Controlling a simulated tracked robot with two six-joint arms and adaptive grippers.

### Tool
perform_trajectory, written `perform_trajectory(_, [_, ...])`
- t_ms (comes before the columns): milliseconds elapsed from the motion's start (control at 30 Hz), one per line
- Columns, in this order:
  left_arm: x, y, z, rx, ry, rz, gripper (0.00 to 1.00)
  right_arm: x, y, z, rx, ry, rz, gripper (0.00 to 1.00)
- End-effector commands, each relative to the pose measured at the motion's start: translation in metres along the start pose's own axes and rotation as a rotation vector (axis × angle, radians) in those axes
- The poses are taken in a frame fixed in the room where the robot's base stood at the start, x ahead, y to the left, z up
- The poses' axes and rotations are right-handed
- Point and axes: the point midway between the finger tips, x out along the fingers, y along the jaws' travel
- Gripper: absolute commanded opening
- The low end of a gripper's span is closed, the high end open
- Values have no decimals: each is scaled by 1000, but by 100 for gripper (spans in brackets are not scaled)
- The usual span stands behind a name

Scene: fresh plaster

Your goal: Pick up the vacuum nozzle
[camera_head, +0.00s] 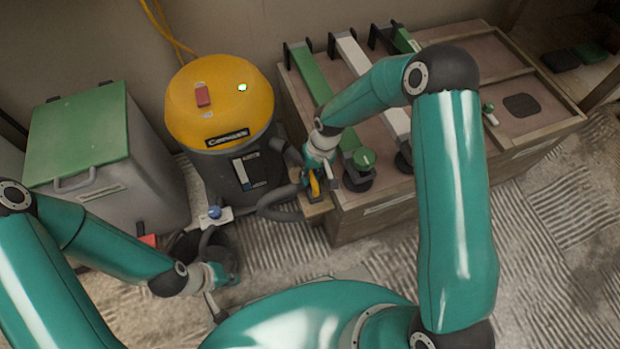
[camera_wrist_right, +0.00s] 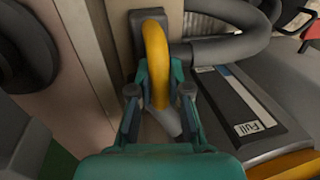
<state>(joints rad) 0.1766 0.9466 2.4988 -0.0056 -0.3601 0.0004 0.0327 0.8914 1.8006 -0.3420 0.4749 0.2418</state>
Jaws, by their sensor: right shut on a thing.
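The vacuum (camera_head: 222,110) has a yellow top and a grey drum and stands left of the wooden bench. The vacuum nozzle (camera_head: 315,186) shows as a small yellow piece at the bench's near left corner. In the right wrist view the nozzle (camera_wrist_right: 156,48) is a curved yellow tube with a grey end. My right gripper (camera_head: 322,180) is shut on it; its fingers (camera_wrist_right: 158,93) are on either side of the tube in the right wrist view. My left gripper (camera_head: 214,302) is low at the left, apart from the nozzle; its fingers are partly hidden.
A grey hose (camera_head: 280,207) runs from the vacuum toward the nozzle. The wooden bench (camera_head: 375,212) holds green- and white-handled tools. A grey bin with a green lid (camera_head: 78,133) stands at the left. A dark bucket (camera_head: 222,257) is near my left gripper. Ridged floor lies at the right.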

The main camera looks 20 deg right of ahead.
Motion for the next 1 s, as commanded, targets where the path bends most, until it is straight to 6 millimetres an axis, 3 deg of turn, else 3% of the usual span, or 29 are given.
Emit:
perform_trajectory(167, [-4,1,0,0,0,0,0,-9,-2,0,0,1,0,0])
perform_trajectory(367, [-12,4,0,0,0,0,0,-36,-7,-1,-1,3,0,0])
perform_trajectory(800, [-46,16,0,0,0,0,0,-150,-30,-1,-2,6,0,0])
perform_trajectory(1000, [-54,19,0,0,0,0,0,-183,-36,-1,-1,4,0,0])
